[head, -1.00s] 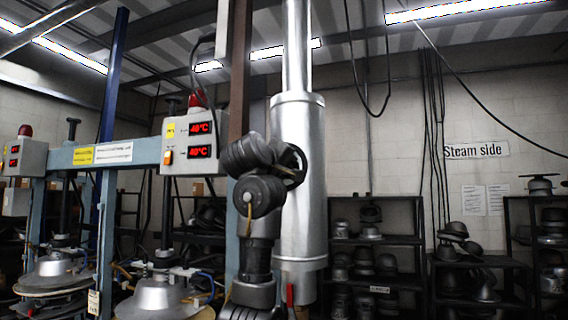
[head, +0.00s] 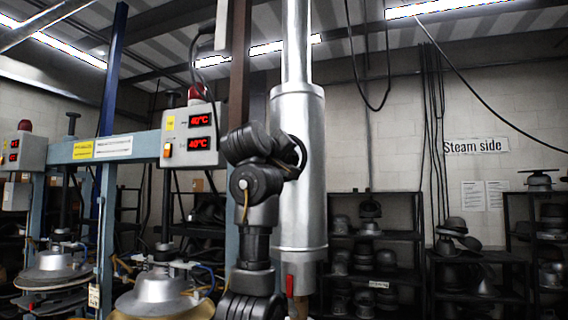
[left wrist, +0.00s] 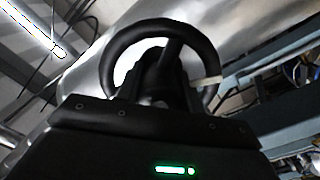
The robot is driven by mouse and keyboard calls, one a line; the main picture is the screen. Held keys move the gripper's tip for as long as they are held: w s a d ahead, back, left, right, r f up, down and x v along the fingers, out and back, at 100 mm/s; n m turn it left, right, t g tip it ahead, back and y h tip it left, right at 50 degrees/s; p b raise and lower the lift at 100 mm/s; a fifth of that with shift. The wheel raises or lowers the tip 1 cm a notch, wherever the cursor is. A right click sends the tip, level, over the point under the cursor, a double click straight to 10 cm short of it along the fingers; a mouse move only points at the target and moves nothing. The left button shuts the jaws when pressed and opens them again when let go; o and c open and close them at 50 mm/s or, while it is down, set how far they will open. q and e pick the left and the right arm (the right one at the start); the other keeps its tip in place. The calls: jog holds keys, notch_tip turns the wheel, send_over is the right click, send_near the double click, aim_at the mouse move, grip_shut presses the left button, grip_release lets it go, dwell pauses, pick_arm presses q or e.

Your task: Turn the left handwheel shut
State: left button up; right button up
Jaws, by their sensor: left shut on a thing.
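The left handwheel (head: 300,152) is a black ring on the front of the silver steam cylinder, mostly hidden behind my left wrist in the head view. In the left wrist view the handwheel (left wrist: 207,50) fills the upper middle, with a dark hub and a thick spoke. My left gripper (left wrist: 160,82) has its two dark fingers on either side of the hub area and is shut on the handwheel. Exactly which part the fingers press on is hard to tell. My right gripper is not in view.
The tall silver cylinder (head: 298,220) stands right behind the wheel, with a red lever (head: 289,285) below. A control box (head: 192,136) and hat presses (head: 158,290) stand to the left. Dark shelves of hat forms (head: 375,240) line the back wall.

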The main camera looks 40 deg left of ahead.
pick_arm(q)
jog(key=m+b, duration=0.1)
jog(key=m, duration=0.2)
jog(key=shift+f+m+b, duration=0.15)
jog(key=shift+m+b, duration=0.15)
jog(key=shift+b, duration=0.1)
jog(key=m+b, duration=0.1)
jog(key=m, duration=0.2)
jog(key=shift+m+b, duration=0.3)
jog(key=m+b, duration=0.1)
jog(key=m, duration=0.2)
jog(key=shift+a+m+g, duration=0.1)
jog(key=shift+m+g, duration=0.2)
jog(key=m+b, duration=0.1)
jog(key=m, duration=0.3)
jog(key=shift+b, duration=0.35)
jog(key=m+b, duration=0.1)
jog(key=m, duration=0.2)
jog(key=shift+m, duration=0.4)
jog(key=m, duration=0.4)
jog(key=shift+b, duration=0.3)
jog(key=m, duration=0.4)
jog(key=shift+y, duration=0.4)
jog(key=shift+m, duration=2.1)
